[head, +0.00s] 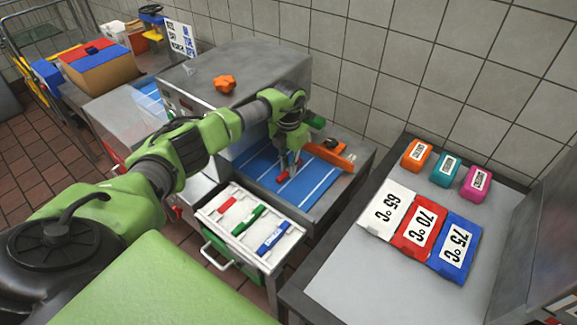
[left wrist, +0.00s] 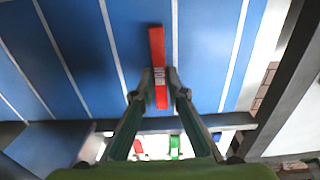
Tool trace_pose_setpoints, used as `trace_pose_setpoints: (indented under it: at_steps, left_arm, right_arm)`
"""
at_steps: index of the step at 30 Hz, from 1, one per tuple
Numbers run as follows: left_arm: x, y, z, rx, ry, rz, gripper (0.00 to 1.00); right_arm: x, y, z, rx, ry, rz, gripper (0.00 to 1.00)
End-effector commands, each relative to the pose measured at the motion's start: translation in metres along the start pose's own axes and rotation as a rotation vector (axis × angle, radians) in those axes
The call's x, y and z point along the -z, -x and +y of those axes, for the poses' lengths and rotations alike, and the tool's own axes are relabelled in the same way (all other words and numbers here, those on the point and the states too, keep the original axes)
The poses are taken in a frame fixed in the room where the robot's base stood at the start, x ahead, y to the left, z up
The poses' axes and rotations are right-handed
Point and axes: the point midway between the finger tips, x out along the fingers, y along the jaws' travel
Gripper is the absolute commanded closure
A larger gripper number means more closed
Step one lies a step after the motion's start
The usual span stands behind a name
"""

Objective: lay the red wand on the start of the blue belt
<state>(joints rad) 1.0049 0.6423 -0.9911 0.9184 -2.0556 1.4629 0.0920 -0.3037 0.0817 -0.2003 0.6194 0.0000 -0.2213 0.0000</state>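The red wand (left wrist: 157,45) lies between the fingertips of my left gripper (left wrist: 161,84) in the left wrist view, with both fingertips close against its sides. In the head view my left gripper (head: 288,170) points down at the near part of the blue belt (head: 312,184), and a bit of the red wand (head: 283,176) shows at its tips. The blue belt with white lines (left wrist: 85,50) is under the wand. I cannot tell whether the wand touches the belt. My right gripper is not in view.
An open white drawer (head: 208,211) in front of the belt holds a short red piece (head: 228,206), a green wand (head: 247,220) and a blue wand (head: 272,237). An orange bar (head: 330,156) stands by the belt's right end. A grey machine housing (head: 240,65) rises behind.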

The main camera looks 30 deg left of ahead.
Motion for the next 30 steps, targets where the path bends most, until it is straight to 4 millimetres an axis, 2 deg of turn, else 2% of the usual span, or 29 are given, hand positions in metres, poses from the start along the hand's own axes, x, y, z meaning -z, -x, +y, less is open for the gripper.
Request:
trace_pose_setpoints:
  at_steps: [11, 15, 17, 30]
  left_arm:
    - [0.0, 0.001, 0.0, 0.0, 0.0, 0.0, 0.71]
    - [-0.001, 0.008, 0.001, 0.0, 0.0, -0.003, 0.71]
    - [-0.002, 0.016, 0.001, -0.001, 0.0, -0.004, 0.71]
    - [-0.002, 0.104, 0.001, -0.002, 0.0, -0.004, 0.71]
  right_arm:
    - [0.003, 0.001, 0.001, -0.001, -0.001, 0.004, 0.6]
    - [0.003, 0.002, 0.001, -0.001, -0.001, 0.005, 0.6]
    - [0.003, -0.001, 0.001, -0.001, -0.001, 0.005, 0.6]
    - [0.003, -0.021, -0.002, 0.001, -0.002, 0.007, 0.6]
